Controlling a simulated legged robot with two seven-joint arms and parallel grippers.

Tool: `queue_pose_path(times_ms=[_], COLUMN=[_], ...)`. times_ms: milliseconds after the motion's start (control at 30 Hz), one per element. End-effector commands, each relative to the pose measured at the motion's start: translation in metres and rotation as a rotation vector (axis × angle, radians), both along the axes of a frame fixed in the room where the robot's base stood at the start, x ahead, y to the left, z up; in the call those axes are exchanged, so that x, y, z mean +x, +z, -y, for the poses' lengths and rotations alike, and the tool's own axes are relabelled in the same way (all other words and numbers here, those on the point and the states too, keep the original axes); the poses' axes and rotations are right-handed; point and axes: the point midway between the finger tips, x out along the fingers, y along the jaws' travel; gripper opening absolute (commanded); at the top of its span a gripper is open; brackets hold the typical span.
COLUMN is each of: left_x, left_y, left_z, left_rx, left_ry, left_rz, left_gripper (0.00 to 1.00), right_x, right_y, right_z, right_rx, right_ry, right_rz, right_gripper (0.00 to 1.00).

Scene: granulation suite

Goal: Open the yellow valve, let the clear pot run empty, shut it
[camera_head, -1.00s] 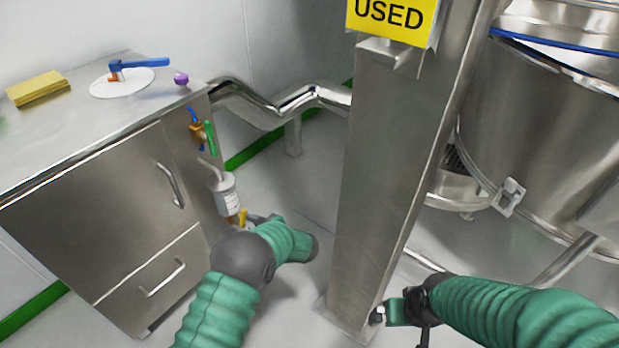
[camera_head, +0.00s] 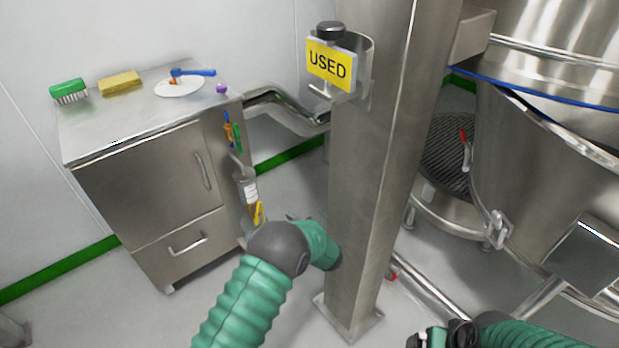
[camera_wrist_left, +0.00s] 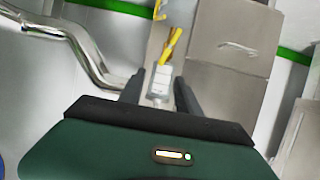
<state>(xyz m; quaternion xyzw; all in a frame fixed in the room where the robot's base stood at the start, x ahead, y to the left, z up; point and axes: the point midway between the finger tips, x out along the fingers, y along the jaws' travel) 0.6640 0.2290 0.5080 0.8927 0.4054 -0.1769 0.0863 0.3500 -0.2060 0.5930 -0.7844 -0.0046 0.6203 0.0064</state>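The clear pot (camera_head: 249,188), with a white label, is mounted on the right side of the steel cabinet. The yellow valve (camera_head: 258,213) hangs just below it. My left gripper (camera_head: 293,217) is to the right of the valve, mostly hidden behind its own grey wrist. In the left wrist view its two dark fingers (camera_wrist_left: 159,82) are apart, with the pot (camera_wrist_left: 161,72) seen between them and the yellow valve (camera_wrist_left: 171,43) beyond; I see no contact. My right gripper (camera_head: 428,340) is cut off at the bottom edge, its fingers unclear.
A steel post (camera_head: 370,180) with a yellow USED sign (camera_head: 329,65) stands right of my left gripper. A large steel vessel (camera_head: 540,150) is at right. The cabinet (camera_head: 150,185) bears a green brush (camera_head: 69,90), yellow sponge (camera_head: 120,83) and white disc (camera_head: 180,87).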

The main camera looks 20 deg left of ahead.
Motion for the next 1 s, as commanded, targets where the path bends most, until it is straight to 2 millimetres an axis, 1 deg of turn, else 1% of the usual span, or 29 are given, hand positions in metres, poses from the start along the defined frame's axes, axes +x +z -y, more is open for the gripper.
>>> queue_pose_path(times_ms=[33, 67, 167, 300, 500, 633, 800, 900, 1000], left_x=[0.002, 0.003, 0.009, 0.014, 0.016, 0.013, 0.003, -0.004, -0.010], left_y=[0.013, 0.018, 0.041, 0.072, 0.120, 0.149, 0.185, 0.199, 0.207], left_z=[0.000, 0.001, 0.006, 0.018, 0.033, 0.041, 0.052, 0.057, 0.061], left_rx=[-0.011, -0.017, -0.043, -0.076, -0.131, -0.168, -0.211, -0.231, -0.243], left_ry=[-0.016, -0.027, -0.076, -0.149, -0.263, -0.332, -0.421, -0.459, -0.486], left_rz=[-0.001, 0.000, 0.000, -0.004, -0.025, -0.049, -0.091, -0.115, -0.133], left_gripper=[0.40, 0.40, 0.40, 0.40, 0.40, 0.40, 0.40, 0.40, 0.40], right_x=[0.000, 0.000, 0.000, 0.000, 0.000, 0.000, 0.000, 0.000, 0.000], right_y=[0.010, 0.013, 0.027, 0.045, 0.074, 0.093, 0.117, 0.127, 0.132], right_z=[0.000, 0.000, 0.000, 0.000, 0.001, 0.001, 0.002, 0.002, 0.002], right_rx=[0.000, 0.000, 0.000, 0.000, 0.000, 0.000, 0.000, 0.000, 0.000], right_ry=[0.000, 0.000, 0.001, 0.001, 0.001, 0.000, 0.001, 0.001, 0.001], right_rz=[0.000, 0.000, 0.000, 0.001, 0.001, 0.000, 0.000, 0.000, 0.000], right_gripper=[1.00, 1.00, 1.00, 1.00, 1.00, 1.00, 1.00, 1.00, 1.00])
